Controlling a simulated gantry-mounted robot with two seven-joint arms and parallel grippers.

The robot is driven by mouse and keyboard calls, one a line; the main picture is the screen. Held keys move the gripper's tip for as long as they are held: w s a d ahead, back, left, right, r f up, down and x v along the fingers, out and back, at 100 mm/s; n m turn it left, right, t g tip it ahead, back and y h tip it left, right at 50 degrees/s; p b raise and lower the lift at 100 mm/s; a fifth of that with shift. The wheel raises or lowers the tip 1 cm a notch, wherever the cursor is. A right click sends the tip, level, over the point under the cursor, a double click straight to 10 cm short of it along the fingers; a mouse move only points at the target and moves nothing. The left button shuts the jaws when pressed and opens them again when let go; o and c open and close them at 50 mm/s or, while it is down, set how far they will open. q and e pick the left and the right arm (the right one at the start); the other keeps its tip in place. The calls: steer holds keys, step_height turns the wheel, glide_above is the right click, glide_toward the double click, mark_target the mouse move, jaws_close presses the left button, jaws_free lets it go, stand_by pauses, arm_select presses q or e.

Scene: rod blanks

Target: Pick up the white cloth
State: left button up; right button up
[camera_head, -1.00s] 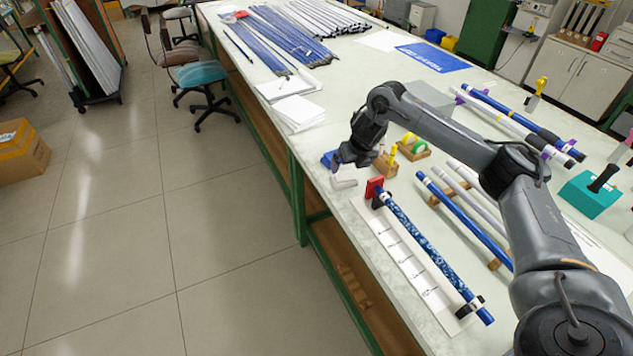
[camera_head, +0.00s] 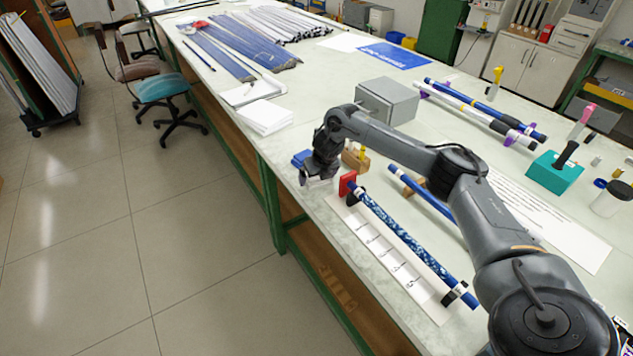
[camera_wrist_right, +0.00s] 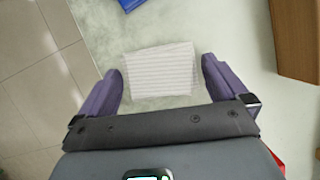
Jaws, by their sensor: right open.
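The white cloth (camera_wrist_right: 160,72) lies flat on the table in the right wrist view, folded into a rough rectangle with fine grey stripes. My right gripper (camera_wrist_right: 161,83) is open, and its two purple fingers stand on either side of the cloth's near part. I cannot tell whether they touch it or how high they are above the table. In the head view the right gripper (camera_head: 318,176) is low over the table near its left edge and mostly covers the cloth. My left gripper is not in view.
A red stop (camera_head: 347,183) and a patterned blue rod (camera_head: 405,235) on a marked white strip lie just right of the gripper. A blue object (camera_head: 301,158) and a wooden block (camera_head: 356,158) are close by. The table's left edge is near.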

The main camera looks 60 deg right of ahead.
steer(key=shift+f, duration=0.1)
steer(key=c, duration=0.7)
step_height(320, 180, up, 10)
steer(key=p, duration=0.3)
steer(key=o, duration=0.4)
steer(key=c, duration=0.3)
